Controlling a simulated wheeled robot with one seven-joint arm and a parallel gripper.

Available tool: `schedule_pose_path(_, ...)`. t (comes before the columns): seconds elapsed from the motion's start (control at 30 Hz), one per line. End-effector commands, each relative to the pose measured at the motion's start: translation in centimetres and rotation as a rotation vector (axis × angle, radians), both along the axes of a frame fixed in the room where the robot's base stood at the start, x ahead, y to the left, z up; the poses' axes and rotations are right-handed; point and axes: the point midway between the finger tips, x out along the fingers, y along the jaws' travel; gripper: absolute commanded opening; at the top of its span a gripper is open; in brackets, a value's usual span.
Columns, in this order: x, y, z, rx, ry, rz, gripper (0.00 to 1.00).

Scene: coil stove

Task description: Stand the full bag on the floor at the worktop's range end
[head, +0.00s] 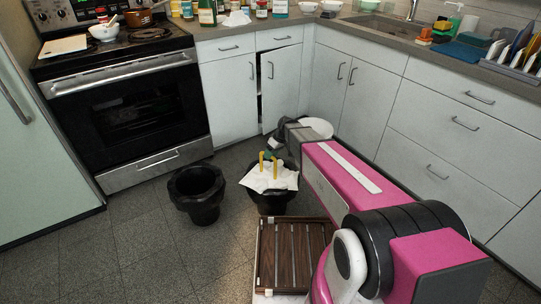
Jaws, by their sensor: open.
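A black bag or bin (271,201) with white paper (268,183) heaped over its top stands on the floor in front of the cabinets. My gripper (268,165) reaches down over it; its two yellow fingers are apart, just above or against the white paper. I cannot tell if they touch. Another black open-topped container (203,212) stands upright on the floor to the left, in front of the range (128,110); its inside looks dark. The worktop (235,33) meets the range at its left end, with floor below the cabinet there.
A slatted dark wooden piece (293,255) lies in front of the paper-filled bag. A white round thing (318,127) shows behind my pink arm. A cabinet door (282,90) stands slightly ajar. Floor is clear between the range and left container, and at front left.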

Motion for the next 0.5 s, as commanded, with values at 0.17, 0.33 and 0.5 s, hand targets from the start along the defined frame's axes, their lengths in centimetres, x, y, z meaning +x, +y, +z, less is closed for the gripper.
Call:
schedule_pose_path(0.17, 0.2, -1.1, 2.5, 0.0, -0.003, -0.001, 0.43)
schedule_pose_path(0.33, 0.5, -2.7, 5.7, 0.0, -0.003, -0.001, 0.43)
schedule_pose_path(0.5, 0.8, -3.9, 8.3, 0.001, -0.002, -0.001, 0.43)
